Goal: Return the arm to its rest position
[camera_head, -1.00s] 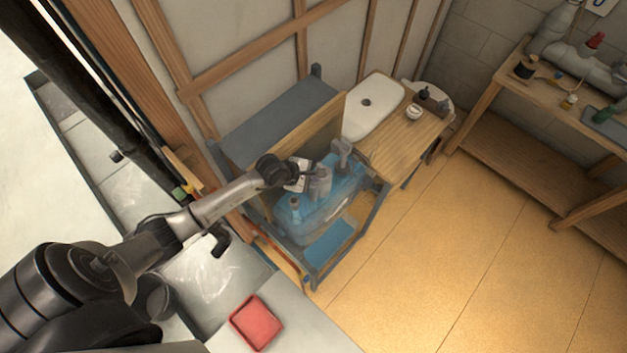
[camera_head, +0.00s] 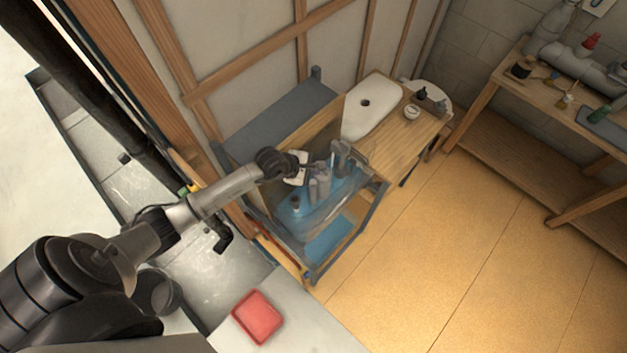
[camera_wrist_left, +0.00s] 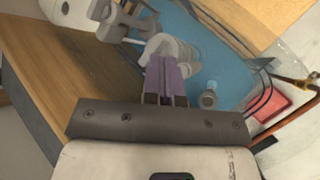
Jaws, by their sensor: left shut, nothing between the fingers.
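My left arm comes in from the left in the head view. Its gripper (camera_head: 314,168) is over the blue tray (camera_head: 327,207) of the grey-framed cart, close to the grey bottles (camera_head: 319,187) standing there. In the left wrist view the gripper's two purple-grey fingers (camera_wrist_left: 165,80) are together with nothing between them. A pale grey bottle-like object (camera_wrist_left: 180,57) lies just beyond the fingertips, and I cannot tell if they touch it. My right gripper is not in view.
A wooden counter with a white basin (camera_head: 372,104) stands right of the cart. A red tray (camera_head: 257,316) lies on the pale surface at the front. A wooden workbench (camera_head: 560,95) with pipes is at the far right. The floor (camera_head: 450,260) between is clear.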

